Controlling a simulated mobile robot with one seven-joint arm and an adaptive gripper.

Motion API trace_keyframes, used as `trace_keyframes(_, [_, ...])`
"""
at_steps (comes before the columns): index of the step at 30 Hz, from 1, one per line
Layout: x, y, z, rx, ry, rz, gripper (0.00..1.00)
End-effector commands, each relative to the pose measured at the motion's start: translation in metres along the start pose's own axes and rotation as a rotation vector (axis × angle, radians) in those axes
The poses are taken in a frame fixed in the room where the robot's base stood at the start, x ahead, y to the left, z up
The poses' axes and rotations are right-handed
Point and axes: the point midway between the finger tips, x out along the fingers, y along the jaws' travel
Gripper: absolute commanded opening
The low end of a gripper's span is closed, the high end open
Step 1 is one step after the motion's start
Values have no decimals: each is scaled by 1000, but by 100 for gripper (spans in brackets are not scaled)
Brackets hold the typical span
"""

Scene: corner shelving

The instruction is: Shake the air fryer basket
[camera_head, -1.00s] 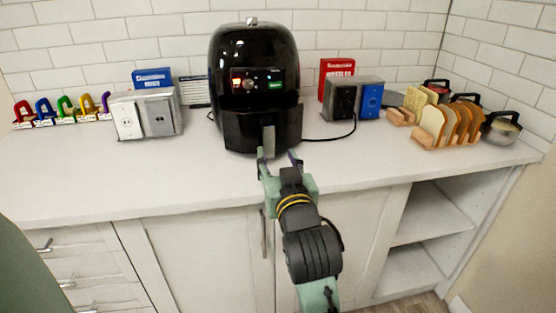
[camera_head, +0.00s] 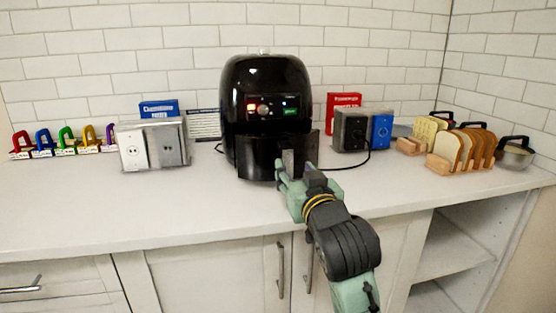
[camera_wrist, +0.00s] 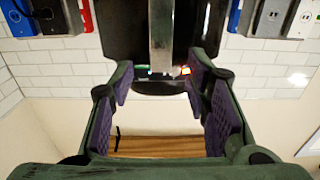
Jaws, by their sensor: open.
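The black air fryer (camera_head: 266,112) stands on the white counter against the tiled wall. Its basket (camera_head: 258,158) sits in the lower front, and a grey handle (camera_head: 288,162) sticks out from it. My gripper (camera_head: 296,174) is open just in front of the basket handle. In the wrist view the two green fingers with purple pads (camera_wrist: 165,92) are spread apart. The grey handle (camera_wrist: 161,38) lies beyond them, between their lines, with a gap on both sides. The fingers partly hide the handle's lower end in the head view.
Outlet boxes (camera_head: 152,146) stand left of the fryer, and a black and blue outlet box (camera_head: 363,130) stands right. A black cord (camera_head: 345,163) runs along the counter. Bread slices in a rack (camera_head: 461,148) stand at right. The front counter (camera_head: 150,205) is clear.

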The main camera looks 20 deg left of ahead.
Motion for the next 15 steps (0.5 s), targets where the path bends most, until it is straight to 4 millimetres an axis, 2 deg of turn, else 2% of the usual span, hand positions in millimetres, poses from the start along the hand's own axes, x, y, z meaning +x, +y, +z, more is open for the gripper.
trace_keyframes(6, [43,-1,-2,0,-3,-2,43])
trace_keyframes(10, [62,-1,-2,-1,-1,-2,43])
trace_keyframes(15, [74,-1,0,-1,0,-2,43])
